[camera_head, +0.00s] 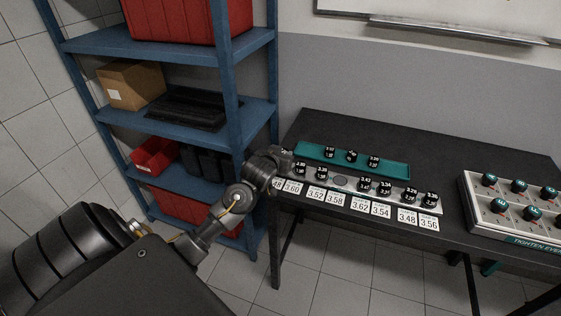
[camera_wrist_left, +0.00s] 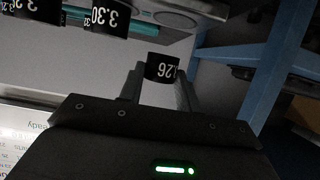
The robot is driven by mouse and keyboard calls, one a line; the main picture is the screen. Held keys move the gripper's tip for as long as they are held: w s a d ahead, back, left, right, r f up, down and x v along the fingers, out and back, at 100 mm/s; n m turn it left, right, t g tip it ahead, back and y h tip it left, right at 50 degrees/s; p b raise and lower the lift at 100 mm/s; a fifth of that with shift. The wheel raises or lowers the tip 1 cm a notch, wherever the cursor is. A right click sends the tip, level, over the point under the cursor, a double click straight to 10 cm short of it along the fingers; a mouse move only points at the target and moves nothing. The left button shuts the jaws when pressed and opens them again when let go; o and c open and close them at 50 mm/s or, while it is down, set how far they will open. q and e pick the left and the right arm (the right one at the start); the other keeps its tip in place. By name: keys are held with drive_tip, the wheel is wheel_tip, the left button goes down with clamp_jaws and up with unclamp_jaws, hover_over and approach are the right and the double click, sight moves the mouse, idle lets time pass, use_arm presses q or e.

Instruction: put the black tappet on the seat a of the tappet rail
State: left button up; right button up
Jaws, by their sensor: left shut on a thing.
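My left gripper (camera_wrist_left: 159,88) is shut on a black tappet (camera_wrist_left: 161,68) with white digits ending in 26, seen upside down in the left wrist view. In the head view the gripper (camera_head: 280,160) is at the left end of the grey tappet rail (camera_head: 354,186), and the held tappet is hard to make out. Several black tappets stand on the rail. One bare round seat (camera_head: 340,181) shows near its middle. The rail's left end is partly hidden by my arm, and no letter for seat a is readable. My right gripper is out of view.
A teal tray (camera_head: 395,168) with several black tappets lies behind the rail. White number cards (camera_head: 360,204) line the rail's front. A grey box with teal-topped knobs (camera_head: 475,205) stands at the right. Blue shelving (camera_head: 235,125) rises close to the left of the table.

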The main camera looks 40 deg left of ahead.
use_arm(q)
drive_tip(key=shift+a+f+p, duration=0.15)
drive_tip(key=shift+f+p, duration=0.15)
drive_tip(key=shift+f, duration=1.35)
drive_tip(key=shift+f, duration=0.1)
drive_tip(key=shift+f, duration=0.15)
drive_tip(key=o, duration=1)
drive_tip(key=shift+c, duration=0.2)
drive_tip(key=shift+r, duration=0.2)
drive_tip(key=v, duration=1.2)
drive_tip(key=shift+b, duration=0.45)
